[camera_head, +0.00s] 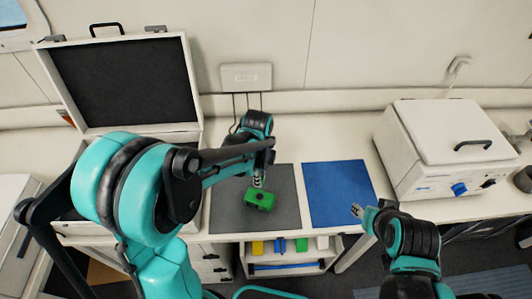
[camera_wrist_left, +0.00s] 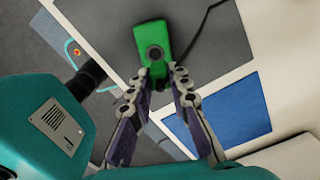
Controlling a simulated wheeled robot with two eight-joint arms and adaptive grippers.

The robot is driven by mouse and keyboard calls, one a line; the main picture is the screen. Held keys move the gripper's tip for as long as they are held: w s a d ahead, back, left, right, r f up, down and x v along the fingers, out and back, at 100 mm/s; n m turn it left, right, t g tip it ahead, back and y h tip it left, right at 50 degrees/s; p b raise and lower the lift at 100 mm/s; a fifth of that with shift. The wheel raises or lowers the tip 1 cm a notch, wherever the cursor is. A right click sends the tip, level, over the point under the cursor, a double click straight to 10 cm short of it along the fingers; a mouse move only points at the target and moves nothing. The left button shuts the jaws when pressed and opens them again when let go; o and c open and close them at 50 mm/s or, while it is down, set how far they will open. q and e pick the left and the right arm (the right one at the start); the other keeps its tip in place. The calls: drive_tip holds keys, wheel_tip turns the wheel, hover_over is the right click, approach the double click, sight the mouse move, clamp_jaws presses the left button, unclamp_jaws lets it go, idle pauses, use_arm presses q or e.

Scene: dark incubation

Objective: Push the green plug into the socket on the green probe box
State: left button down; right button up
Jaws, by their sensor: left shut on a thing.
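The green probe box (camera_head: 261,200) sits on the grey mat (camera_head: 227,212). In the left wrist view the box (camera_wrist_left: 152,38) shows a dark round socket on its face. My left gripper (camera_head: 258,182) is right at the box; in the wrist view its fingers (camera_wrist_left: 163,76) close at the box's near end. They are shut on a small green piece, which I take as the green plug (camera_wrist_left: 158,83); the fingers mostly hide it. I cannot tell whether the plug is inside the socket.
A blue mat (camera_head: 338,192) lies bare to the right of the grey one. A white lidded instrument (camera_head: 437,150) stands at the right, and an open case (camera_head: 120,80) at the back left. A dark cable (camera_wrist_left: 207,35) runs near the box. A wall unit (camera_head: 246,77) has cables hanging down.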

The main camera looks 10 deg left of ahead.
use_arm(q)
drive_tip(key=shift+s, duration=0.5)
drive_tip(key=shift+f, duration=0.2)
drive_tip(key=shift+f+b, duration=2.15)
drive_tip(key=shift+f, duration=0.65)
drive_tip(key=shift+b, duration=0.3)
drive_tip(key=shift+f+b, duration=0.55)
drive_tip(key=c, duration=1.3)
unclamp_jaws()
drive_tip(key=shift+c, duration=0.2)
